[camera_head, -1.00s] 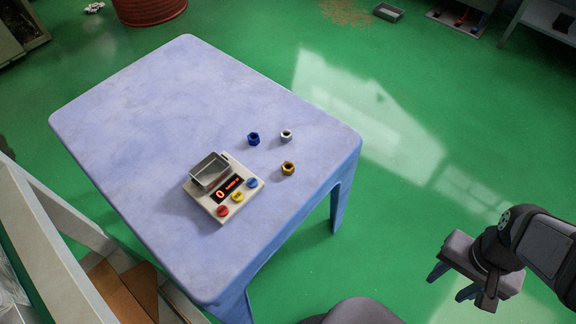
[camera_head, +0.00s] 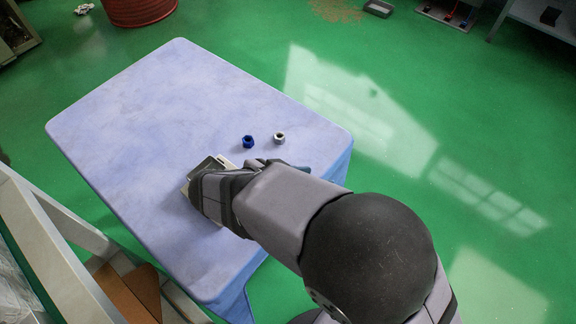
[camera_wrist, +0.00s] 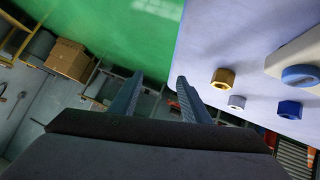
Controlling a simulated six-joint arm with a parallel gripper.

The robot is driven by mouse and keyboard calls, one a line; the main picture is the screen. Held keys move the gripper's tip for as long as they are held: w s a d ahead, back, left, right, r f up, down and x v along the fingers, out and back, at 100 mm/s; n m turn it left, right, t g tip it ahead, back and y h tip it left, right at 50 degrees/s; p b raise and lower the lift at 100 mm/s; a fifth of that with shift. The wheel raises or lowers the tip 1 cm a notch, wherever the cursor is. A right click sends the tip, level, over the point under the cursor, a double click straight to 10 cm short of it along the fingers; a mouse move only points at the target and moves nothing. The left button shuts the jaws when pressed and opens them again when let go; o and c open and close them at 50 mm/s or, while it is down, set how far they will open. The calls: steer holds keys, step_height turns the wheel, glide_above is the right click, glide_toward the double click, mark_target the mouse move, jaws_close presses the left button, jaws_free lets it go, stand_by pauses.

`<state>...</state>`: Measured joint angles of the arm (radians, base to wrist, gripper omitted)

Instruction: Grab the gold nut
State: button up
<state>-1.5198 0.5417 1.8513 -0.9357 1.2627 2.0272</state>
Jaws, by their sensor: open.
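The gold nut (camera_wrist: 223,78) lies on the blue-topped table (camera_wrist: 205,40) in the wrist view, near the table's edge. In the head view my arm hides it. My gripper (camera_wrist: 155,80) is open and empty, and its fingers point just left of the gold nut, apart from it. In the head view my arm reaches over the table (camera_head: 120,110), and the fingertips are mostly hidden behind it.
A silver nut (camera_wrist: 237,102) and a blue nut (camera_wrist: 290,109) lie close to the gold one. They also show in the head view, silver (camera_head: 279,138) and blue (camera_head: 248,141). The device with buttons (camera_wrist: 300,55) is nearby, mostly covered by my arm in the head view.

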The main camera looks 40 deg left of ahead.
steer(key=s+a+y, duration=0.1)
steer(key=s+a, duration=0.1)
steer(key=s+a+r+t+y, duration=0.1)
steer(key=s+a, duration=0.2)
steer(key=s+a+t+y, duration=0.1)
steer(key=s+a, duration=0.2)
steer(key=shift+r, duration=0.15)
steer(key=shift+x, duration=3.7)
steer(key=shift+s+f, duration=0.1)
steer(key=shift+f, duration=0.1)
jaws_close()
steer(key=shift+a+r, duration=0.1)
steer(key=shift+r, duration=0.05)
step_height(320, 180, up, 10)
